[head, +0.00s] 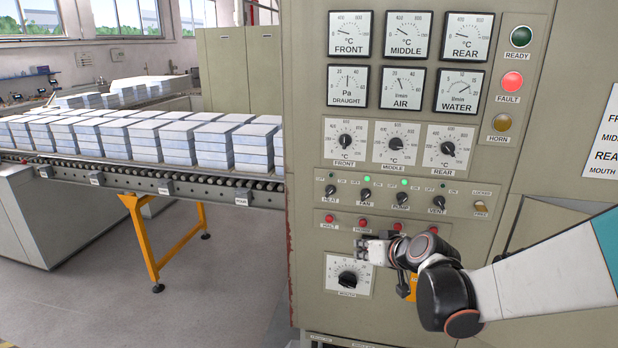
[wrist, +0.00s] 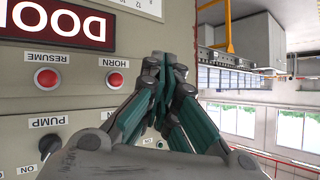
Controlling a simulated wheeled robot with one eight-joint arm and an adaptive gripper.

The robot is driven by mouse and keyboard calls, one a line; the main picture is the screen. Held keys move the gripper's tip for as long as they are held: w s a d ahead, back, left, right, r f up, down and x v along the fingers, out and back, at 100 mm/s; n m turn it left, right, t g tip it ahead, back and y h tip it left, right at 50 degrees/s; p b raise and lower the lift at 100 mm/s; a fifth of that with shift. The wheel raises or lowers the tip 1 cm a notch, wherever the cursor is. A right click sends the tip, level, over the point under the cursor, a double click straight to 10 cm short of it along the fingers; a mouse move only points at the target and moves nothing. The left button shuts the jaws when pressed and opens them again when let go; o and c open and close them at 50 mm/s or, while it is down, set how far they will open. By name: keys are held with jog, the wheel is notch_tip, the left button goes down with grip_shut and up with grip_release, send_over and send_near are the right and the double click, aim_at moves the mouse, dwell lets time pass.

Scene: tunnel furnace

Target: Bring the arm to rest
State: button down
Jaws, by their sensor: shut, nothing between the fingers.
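My arm comes in from the right edge in the head view. Whether the fingertips touch the panel I cannot tell. The gripper and wrist hide part of the panel below the row of red buttons.
The panel carries gauges, setting dials, switches and a lit red FAULT lamp (head: 512,82). In the wrist view the HORN button (wrist: 116,80) and PUMP knob (wrist: 50,145) are close to the gripper. A roller conveyor (head: 130,178) with stacked pale blocks stands at left. Floor is clear before it.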

jog(key=s+f+m+g+h+b, duration=0.1)
jog(key=s+g+h+b, duration=0.3)
jog(key=s, duration=2.4)
jog(key=shift+s+d+b, duration=0.35)
jog(key=shift+d, duration=0.1)
jog(key=shift+f, duration=0.1)
